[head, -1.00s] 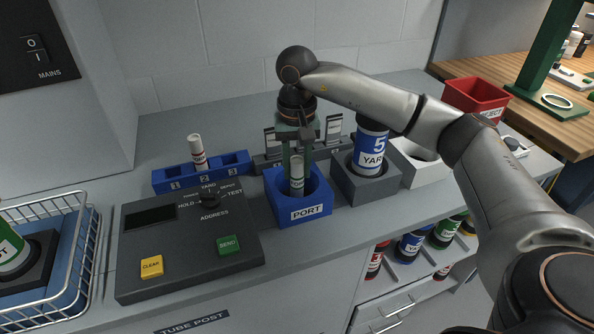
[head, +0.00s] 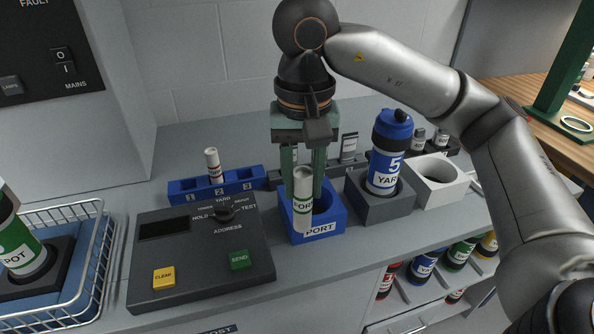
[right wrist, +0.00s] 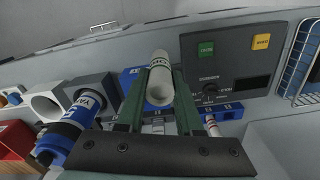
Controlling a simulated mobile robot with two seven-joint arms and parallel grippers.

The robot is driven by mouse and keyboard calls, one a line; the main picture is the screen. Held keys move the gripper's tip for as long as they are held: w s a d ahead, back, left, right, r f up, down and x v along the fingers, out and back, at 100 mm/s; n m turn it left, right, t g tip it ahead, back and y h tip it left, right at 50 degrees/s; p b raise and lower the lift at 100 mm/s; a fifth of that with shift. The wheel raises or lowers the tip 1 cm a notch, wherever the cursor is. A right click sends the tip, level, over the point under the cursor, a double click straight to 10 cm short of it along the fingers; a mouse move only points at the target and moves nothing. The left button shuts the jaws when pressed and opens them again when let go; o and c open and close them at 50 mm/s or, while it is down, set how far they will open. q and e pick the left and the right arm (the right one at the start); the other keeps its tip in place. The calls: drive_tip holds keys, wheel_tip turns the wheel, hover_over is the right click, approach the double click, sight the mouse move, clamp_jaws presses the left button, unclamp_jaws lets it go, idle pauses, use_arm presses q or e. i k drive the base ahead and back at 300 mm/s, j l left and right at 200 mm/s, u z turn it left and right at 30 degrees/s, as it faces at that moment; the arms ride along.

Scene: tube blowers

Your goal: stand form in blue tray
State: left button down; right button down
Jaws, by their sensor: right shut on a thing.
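The form (head: 303,205) is a white rolled tube with a "FORM" label. My right gripper (head: 304,185) is shut on it and holds it nearly upright. Its lower end overlaps the front of the blue PORT socket (head: 331,225) in the head view. In the right wrist view the form (right wrist: 160,78) shows its hollow end between the fingers. The blue tray (head: 181,191) has compartments marked 1, 2 and 3 and stands to the left of the gripper, behind the console. A white roll with a red band (head: 213,165) stands in compartment 2; 1 and 3 look empty. My left gripper is out of view.
The dark console (head: 190,255) with knob and buttons lies in front of the tray. A grey socket (head: 380,208) holds a blue YARD canister (head: 386,160); a white socket (head: 437,190) stands right of it. A wire basket (head: 85,285) is at far left.

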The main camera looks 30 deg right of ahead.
sight(191, 193)
drive_tip(key=i+j+u, duration=0.1)
drive_tip(key=i+u, duration=0.15)
drive_tip(key=u, duration=0.2)
drive_tip(key=i+u, duration=0.2)
drive_tip(key=u, duration=0.25)
